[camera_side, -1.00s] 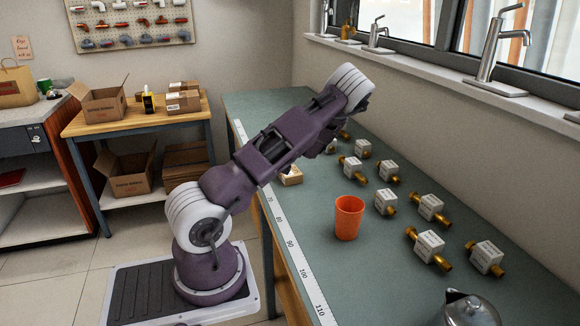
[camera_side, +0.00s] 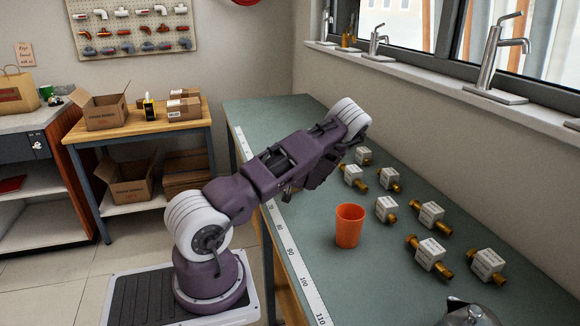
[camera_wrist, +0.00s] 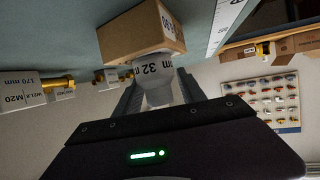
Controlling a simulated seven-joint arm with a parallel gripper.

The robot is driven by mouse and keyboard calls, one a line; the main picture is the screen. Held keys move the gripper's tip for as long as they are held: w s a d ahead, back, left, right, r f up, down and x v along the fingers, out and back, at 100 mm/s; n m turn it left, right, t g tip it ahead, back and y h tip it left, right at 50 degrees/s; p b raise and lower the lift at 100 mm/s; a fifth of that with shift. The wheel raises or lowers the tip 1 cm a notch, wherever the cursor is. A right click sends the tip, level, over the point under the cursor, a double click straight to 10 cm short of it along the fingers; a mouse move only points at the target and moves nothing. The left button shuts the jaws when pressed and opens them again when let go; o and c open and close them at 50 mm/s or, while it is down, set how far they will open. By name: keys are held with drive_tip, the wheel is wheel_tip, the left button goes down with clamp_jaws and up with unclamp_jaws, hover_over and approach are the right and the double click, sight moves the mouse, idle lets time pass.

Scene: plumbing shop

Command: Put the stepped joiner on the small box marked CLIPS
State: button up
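The stepped joiner (camera_wrist: 155,88) is a pale grey piece with a "32 m…" label, seen in the wrist view. My gripper (camera_wrist: 160,92) has a finger on each side of it and appears closed on it. A small brown cardboard box (camera_wrist: 130,36) lies just beyond the joiner's labelled end. Its white label shows only partly, so I cannot read the whole marking. I cannot tell whether joiner and box touch. In the side view my arm hides the box, the joiner and most of the gripper.
An orange cup (camera_side: 349,226) stands on the green bench (camera_side: 330,275) near my arm. Several white-labelled brass fittings (camera_side: 430,213) lie to its right. A metal pot (camera_side: 466,312) is at the near edge. A measuring strip (camera_side: 291,256) runs along the bench's left edge.

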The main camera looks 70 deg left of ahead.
drive_tip(key=shift+r, duration=0.1)
drive_tip(key=s+d+r+n+g, duration=0.2)
drive_tip(key=s+d+r+n, duration=0.55)
drive_tip(key=n, duration=0.55)
drive_tip(key=s+d+r+n+g, duration=0.35)
drive_tip(key=d+r+n, duration=0.45)
drive_tip(key=d+n, duration=0.35)
drive_tip(key=s+d+r+n+t+h, duration=0.1)
drive_tip(key=d+n+h, duration=0.3)
drive_tip(key=d+n, duration=0.6)
drive_tip(key=s+d+r+n+t+h, duration=0.1)
drive_tip(key=d+r+n+t+h, duration=0.3)
drive_tip(key=d+n, duration=0.7)
drive_tip(key=s+d+r+n+t+h, duration=0.2)
drive_tip(key=d+n+h, duration=0.3)
drive_tip(key=d+n, duration=0.6)
drive_tip(key=shift+d+r, duration=0.2)
drive_tip(key=shift+d, duration=0.1)
drive_tip(key=shift+n+t, duration=0.25)
